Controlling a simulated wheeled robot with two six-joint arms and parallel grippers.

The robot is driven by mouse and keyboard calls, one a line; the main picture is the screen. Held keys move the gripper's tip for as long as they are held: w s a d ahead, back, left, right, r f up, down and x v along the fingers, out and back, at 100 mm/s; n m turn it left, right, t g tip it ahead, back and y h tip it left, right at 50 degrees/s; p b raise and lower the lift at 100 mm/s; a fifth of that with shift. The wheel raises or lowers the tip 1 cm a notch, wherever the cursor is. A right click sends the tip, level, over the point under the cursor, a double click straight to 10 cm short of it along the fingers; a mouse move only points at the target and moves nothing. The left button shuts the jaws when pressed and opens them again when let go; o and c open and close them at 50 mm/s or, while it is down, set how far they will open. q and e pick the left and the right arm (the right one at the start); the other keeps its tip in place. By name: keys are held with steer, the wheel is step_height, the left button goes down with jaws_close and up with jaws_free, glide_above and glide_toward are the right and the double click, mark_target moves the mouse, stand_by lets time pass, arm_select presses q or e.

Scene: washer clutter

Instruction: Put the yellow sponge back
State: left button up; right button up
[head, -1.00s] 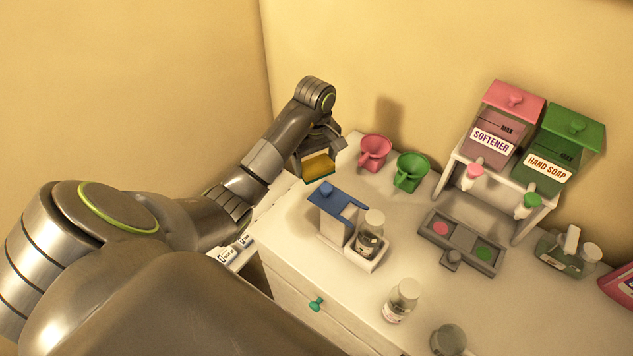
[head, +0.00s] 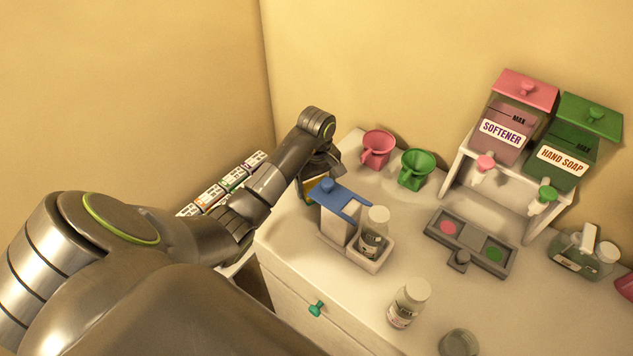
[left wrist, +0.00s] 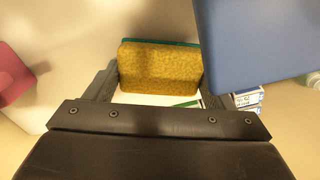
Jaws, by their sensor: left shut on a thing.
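The yellow sponge (left wrist: 160,68) with a green backing sits between the fingers of my left gripper (left wrist: 160,95) in the left wrist view. The gripper is shut on it. In the head view my left gripper (head: 322,178) is low behind the blue-lidded holder (head: 338,196), near the far left part of the counter. Only a bit of the sponge shows there, mostly hidden by the gripper and the blue lid. The blue lid (left wrist: 265,45) fills the upper right of the wrist view, close beside the sponge. My right gripper is not in view.
Pink funnel cup (head: 376,150) and green funnel cup (head: 415,170) stand right of the gripper. A clear bottle (head: 374,240) stands in the holder's tray. Small boxes (head: 215,192) lie left, beyond the counter edge. Softener and hand soap dispensers stand at the right.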

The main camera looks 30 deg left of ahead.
arm_select(q)
steer(key=shift+f, duration=0.2)
steer(key=o, duration=1)
steer(key=shift+c, duration=0.2)
steer(key=shift+r, duration=0.1)
steer(key=shift+r, duration=0.45)
step_height(320, 180, up, 4)
steer(key=shift+r, duration=0.15)
step_height(320, 180, up, 7)
steer(key=p, duration=0.7)
